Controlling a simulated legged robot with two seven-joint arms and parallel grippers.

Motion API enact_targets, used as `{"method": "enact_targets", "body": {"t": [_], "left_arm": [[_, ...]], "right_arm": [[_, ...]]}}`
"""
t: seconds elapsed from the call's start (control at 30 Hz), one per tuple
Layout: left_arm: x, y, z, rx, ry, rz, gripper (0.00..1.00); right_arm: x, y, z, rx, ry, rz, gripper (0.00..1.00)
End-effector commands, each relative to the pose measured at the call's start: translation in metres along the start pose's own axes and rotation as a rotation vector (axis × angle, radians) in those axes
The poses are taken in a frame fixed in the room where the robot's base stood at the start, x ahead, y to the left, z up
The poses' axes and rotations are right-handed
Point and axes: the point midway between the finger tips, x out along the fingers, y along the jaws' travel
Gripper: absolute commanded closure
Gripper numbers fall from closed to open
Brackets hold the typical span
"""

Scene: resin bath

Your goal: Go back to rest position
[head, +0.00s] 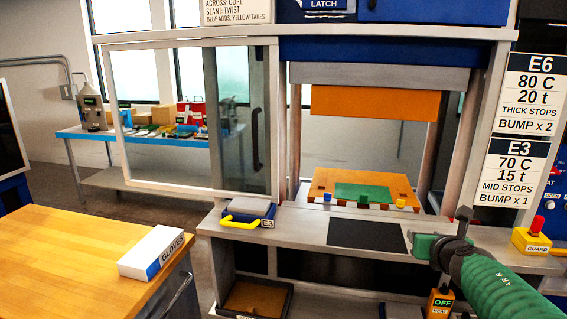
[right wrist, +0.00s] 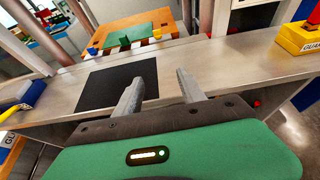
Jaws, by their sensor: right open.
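My right gripper (head: 452,238) is at the right of the head view, at the end of my green arm, by the front edge of the metal ledge (head: 290,232). In the right wrist view its two grey fingers (right wrist: 160,90) are spread apart with nothing between them. They point over the ledge, with the black mat (right wrist: 112,86) just past them. In the head view the black mat (head: 366,235) lies flat on the ledge, left of the gripper. My left gripper is not in view.
A press with an orange upper block (head: 360,103) and an orange lower plate (head: 320,180) carrying a green piece (head: 363,192) stands behind the ledge. A yellow-handled E3 block (head: 248,211), the yellow GUARD box (head: 531,241) and the OFF HEAT switch (head: 440,303) are nearby. A gloves box (head: 152,254) lies on the wooden table (head: 70,250).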

Motion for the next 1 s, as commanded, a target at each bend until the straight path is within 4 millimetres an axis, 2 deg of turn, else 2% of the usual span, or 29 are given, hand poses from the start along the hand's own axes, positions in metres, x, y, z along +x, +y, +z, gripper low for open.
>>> {"method": "enact_targets", "body": {"t": [0.07,0.37,0.47,0.57,0.67,0.77,0.9,1.0], "left_arm": [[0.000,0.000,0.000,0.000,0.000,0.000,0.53],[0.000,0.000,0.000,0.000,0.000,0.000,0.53],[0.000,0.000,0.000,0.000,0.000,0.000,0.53],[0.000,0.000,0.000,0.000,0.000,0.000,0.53],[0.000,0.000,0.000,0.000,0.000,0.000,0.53],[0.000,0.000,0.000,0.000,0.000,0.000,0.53],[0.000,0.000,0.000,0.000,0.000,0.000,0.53],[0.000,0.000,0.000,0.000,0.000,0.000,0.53]], "right_arm": [[-0.001,0.001,-0.003,0.031,0.002,0.000,0.53],[-0.003,0.009,-0.043,0.454,0.045,-0.022,0.53],[-0.007,0.011,-0.064,0.652,0.070,-0.047,0.53],[-0.013,0.014,-0.094,0.891,0.106,-0.093,0.53],[-0.022,0.017,-0.132,1.169,0.150,-0.169,0.53],[-0.039,0.023,-0.186,1.504,0.207,-0.303,0.53],[-0.080,0.037,-0.273,1.990,0.267,-0.597,0.53],[-0.112,0.048,-0.322,2.244,0.274,-0.817,0.53]]}}
